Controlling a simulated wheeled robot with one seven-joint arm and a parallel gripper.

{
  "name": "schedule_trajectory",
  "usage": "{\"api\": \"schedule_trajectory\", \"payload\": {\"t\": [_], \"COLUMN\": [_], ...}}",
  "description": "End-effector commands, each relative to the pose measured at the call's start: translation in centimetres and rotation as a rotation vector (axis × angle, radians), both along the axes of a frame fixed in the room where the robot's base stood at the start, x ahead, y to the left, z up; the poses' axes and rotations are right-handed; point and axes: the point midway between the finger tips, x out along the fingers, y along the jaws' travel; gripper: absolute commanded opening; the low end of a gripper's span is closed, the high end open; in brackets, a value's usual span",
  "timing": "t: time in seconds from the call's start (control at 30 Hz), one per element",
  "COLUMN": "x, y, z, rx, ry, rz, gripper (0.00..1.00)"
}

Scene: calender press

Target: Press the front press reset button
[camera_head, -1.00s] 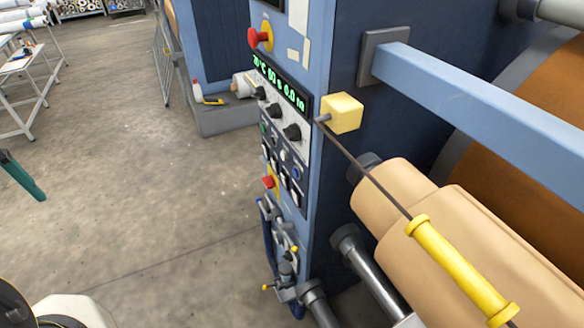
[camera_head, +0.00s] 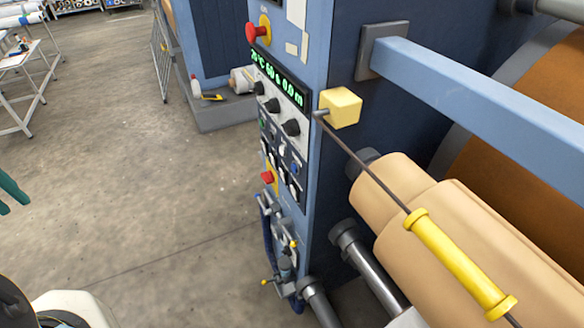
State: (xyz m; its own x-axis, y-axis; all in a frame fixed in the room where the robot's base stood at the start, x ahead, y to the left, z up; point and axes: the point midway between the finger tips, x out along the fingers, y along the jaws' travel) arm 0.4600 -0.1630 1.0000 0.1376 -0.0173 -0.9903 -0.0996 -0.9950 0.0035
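The front press control panel (camera_head: 285,130) is on the narrow face of the blue press column, seen at a steep angle. It has a green-lit display (camera_head: 278,77), black knobs and several small buttons. A small blue button (camera_head: 295,168) sits low on its right side; labels are too small to read, so I cannot tell for sure which one is reset. A green button (camera_head: 262,124) is at the panel's left. Teal fingertips of my gripper (camera_head: 14,199) show at the left picture edge, far from the panel and touching nothing visible. The rest of the gripper is cut off.
A red emergency knob (camera_head: 257,30) is above the panel and another red button (camera_head: 267,177) below it. A yellow box (camera_head: 340,107) with a rod and yellow handle (camera_head: 458,262) juts out at the right, near beige rollers. Floor left of the press is open.

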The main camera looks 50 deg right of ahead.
Motion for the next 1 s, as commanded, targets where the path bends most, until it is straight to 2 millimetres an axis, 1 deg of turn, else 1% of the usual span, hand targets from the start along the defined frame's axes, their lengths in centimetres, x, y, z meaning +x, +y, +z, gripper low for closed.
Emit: {"api": "schedule_trajectory", "payload": {"t": [0.03, 0.1, 0.2, 1.0], "x": [0.00, 0.00, 0.00, 0.00], "y": [0.00, 0.00, 0.00, 0.00], "z": [0.00, 0.00, 0.00, 0.00], "rx": [0.000, 0.000, 0.000, 0.000], "ry": [0.000, 0.000, 0.000, 0.000], "rz": [0.000, 0.000, 0.000, 0.000], "gripper": [0.17, 0.09, 0.00, 0.00]}}
